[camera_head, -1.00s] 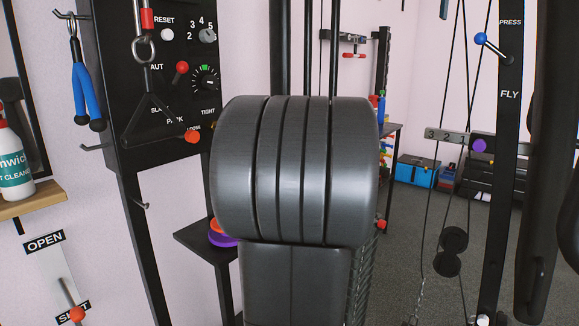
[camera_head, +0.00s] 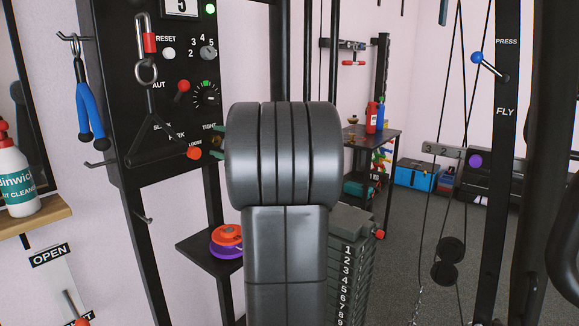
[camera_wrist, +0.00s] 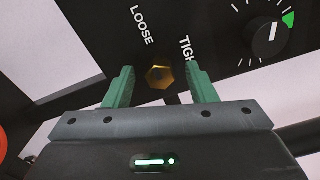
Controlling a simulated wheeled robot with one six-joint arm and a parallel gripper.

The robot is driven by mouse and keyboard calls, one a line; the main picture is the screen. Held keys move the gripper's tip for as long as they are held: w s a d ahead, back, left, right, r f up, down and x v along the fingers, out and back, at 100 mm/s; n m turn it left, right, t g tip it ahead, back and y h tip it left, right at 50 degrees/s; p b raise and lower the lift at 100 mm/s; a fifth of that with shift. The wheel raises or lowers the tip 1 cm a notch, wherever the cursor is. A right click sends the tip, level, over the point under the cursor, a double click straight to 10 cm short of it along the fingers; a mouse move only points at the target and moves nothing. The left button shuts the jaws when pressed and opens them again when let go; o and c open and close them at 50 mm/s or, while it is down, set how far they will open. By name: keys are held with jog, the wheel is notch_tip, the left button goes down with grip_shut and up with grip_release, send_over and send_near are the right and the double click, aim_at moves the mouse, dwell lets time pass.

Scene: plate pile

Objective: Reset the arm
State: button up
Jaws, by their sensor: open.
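In the wrist view my gripper (camera_wrist: 160,86) is open, its two green fingers apart and nothing between them. A brass hex nut (camera_wrist: 159,77) on the black panel, between the words LOOSE and TIGHT, shows beyond the gap between the fingers; I cannot tell how near they are to it. In the head view my arm hides most of my gripper; a bit of green finger (camera_head: 219,138) shows at the arm's left edge, beside the panel's TIGHT label.
The black panel (camera_head: 130,60) carries a dial (camera_head: 207,94), a red-ended lever (camera_head: 181,88) and a hanging triangle handle (camera_head: 150,120). A small shelf with orange and purple discs (camera_head: 227,240) stands below. A numbered weight stack (camera_head: 346,270) is right of my arm.

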jog(key=m+p, duration=0.3)
jog(key=p, duration=0.2)
jog(key=shift+r, duration=0.2)
jog(key=m+p, duration=0.4)
jog(key=p, duration=0.1)
jog(key=shift+w+d+p, duration=0.1)
jog(key=shift+p, duration=0.3)
jog(key=m+p, duration=0.5)
jog(key=p, duration=0.4)
jog(key=shift+r+m, duration=0.1)
jog(key=shift+m, duration=0.3)
jog(key=shift+m+p, duration=0.6)
jog(key=shift+p, duration=0.25)
jog(key=shift+f, duration=0.2)
